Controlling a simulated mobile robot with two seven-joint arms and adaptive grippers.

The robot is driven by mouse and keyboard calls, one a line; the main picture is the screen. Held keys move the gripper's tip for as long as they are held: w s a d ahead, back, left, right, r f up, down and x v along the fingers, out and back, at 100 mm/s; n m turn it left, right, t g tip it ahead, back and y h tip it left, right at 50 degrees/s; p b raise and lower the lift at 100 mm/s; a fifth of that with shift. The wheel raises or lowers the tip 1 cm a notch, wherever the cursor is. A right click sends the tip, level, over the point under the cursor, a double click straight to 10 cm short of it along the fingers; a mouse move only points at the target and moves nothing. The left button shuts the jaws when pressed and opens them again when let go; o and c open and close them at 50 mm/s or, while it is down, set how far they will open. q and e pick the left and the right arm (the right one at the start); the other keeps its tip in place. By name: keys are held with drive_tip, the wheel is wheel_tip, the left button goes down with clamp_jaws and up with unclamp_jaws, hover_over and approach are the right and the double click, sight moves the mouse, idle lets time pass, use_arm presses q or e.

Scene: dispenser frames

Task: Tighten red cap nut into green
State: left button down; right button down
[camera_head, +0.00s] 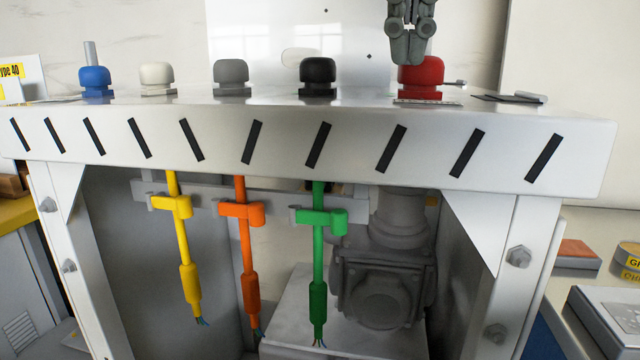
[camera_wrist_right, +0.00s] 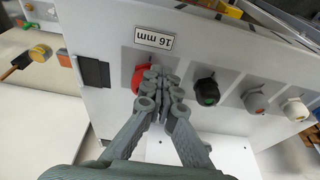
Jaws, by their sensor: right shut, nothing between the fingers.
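The red cap nut (camera_head: 421,80) sits on top of the white dispenser frame at its right end. It also shows in the right wrist view (camera_wrist_right: 141,74), partly hidden by my fingers. My right gripper (camera_head: 407,58) is shut and empty. It points down at the red cap, its tips overlapping the cap's upper edge in the head view; I cannot tell if they touch. A green cable with a green clip (camera_head: 318,218) hangs under the frame below the black cap (camera_head: 318,72). That black cap shows a green centre in the wrist view (camera_wrist_right: 207,92). My left gripper is out of view.
Blue (camera_head: 95,80), white (camera_head: 157,76) and grey (camera_head: 232,75) caps stand in a row left of the black one. Yellow (camera_head: 171,206) and orange (camera_head: 240,209) clips hang below. A thin pin (camera_head: 455,83) sticks out right of the red cap.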

drive_tip(key=shift+s+a, duration=0.1)
drive_tip(key=shift+a, duration=0.05)
drive_tip(key=shift+w+v, duration=0.2)
drive_tip(key=shift+v, duration=0.75)
drive_tip(key=shift+w+v, duration=0.2)
drive_tip(key=shift+v, duration=0.75)
drive_tip(key=shift+w+v, duration=0.2)
drive_tip(key=shift+v, duration=0.8)
drive_tip(key=shift+r, duration=0.15)
